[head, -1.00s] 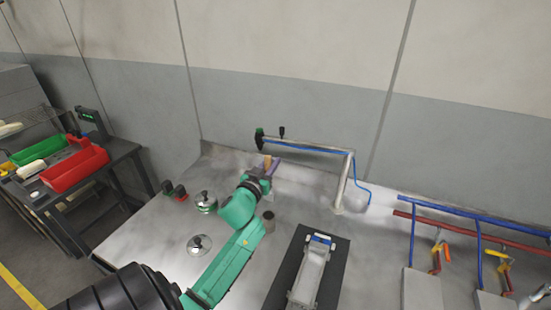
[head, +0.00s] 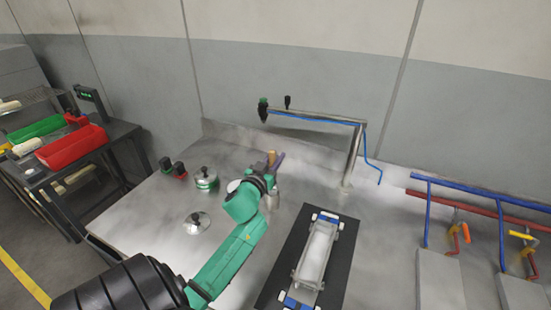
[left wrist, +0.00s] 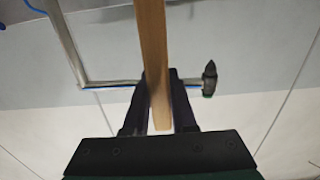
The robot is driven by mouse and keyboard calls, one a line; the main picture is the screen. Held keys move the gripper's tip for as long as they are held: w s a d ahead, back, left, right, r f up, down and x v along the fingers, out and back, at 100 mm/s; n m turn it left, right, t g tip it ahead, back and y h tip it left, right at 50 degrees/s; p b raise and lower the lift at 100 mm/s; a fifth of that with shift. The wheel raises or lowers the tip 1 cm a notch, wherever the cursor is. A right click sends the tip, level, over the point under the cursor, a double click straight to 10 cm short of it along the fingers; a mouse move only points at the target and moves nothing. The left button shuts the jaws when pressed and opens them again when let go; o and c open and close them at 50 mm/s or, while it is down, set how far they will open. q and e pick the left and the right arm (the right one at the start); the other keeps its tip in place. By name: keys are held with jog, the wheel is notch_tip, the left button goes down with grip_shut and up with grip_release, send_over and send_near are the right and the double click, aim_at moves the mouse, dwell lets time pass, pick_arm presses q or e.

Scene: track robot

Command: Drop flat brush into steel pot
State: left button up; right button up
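My left gripper (head: 272,167) is shut on a wooden handle, which I take to be the flat brush (head: 270,157). In the left wrist view the brush (left wrist: 155,60) shows as a long wooden strip between the dark fingers (left wrist: 160,95); no bristles can be made out. An upright steel cylinder, probably the steel pot (head: 275,201), stands on the bench just below and behind the gripper, its rim hidden. A lidded steel vessel (head: 206,181) stands further left. My right gripper is not in view.
A steel lid with a knob (head: 197,223) lies left of my arm. A pipe arm with a blue hose (head: 318,118) reaches over the back of the bench. A dark mat (head: 342,258) with a white and blue device lies right. Red and blue pipes (head: 480,197) run at the far right.

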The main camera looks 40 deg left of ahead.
pick_arm(q)
jog(key=o, duration=0.4)
jog(key=shift+o, duration=0.2)
jog(key=shift+s+r, duration=0.1)
jog(key=p+v, duration=0.2)
jog(key=v, duration=0.8)
jog(key=shift+p, duration=0.3)
